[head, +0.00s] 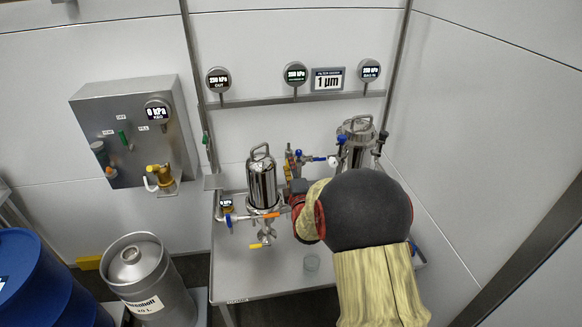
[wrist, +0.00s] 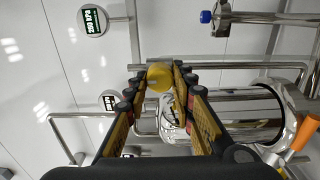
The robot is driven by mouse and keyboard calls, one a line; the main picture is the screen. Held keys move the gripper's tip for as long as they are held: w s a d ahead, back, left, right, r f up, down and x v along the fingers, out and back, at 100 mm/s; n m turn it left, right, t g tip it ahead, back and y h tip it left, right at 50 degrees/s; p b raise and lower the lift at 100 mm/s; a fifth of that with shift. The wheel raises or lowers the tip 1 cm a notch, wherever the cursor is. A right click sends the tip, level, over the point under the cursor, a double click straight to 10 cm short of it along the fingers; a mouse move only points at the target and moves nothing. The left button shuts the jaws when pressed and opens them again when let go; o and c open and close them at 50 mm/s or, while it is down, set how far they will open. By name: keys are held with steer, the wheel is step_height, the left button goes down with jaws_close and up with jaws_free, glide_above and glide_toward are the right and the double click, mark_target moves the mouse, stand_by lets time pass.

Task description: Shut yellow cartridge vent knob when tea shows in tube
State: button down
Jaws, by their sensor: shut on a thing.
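The yellow knob (wrist: 160,77) is between the fingertips of my gripper (wrist: 158,76) in the wrist view, beside a polished steel housing (wrist: 238,112). The fingers are shut on it. In the head view, my dark rounded arm hides most of the gripper, and I cannot make out this knob. A steel filter housing (head: 262,185) stands on the left of the bench, and another steel housing (head: 356,140) stands further back on the right, partly hidden by my arm. I cannot make out a sight tube or any tea in either view.
An orange valve handle (wrist: 304,135) is close by on the right in the wrist view. Gauges and a 1 µm sign (head: 327,80) line the wall. A keg (head: 150,280) and blue drum (head: 45,280) stand left.

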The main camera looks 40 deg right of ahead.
steer(key=c, duration=1.5)
jaws_free()
steer(key=v, duration=1.2)
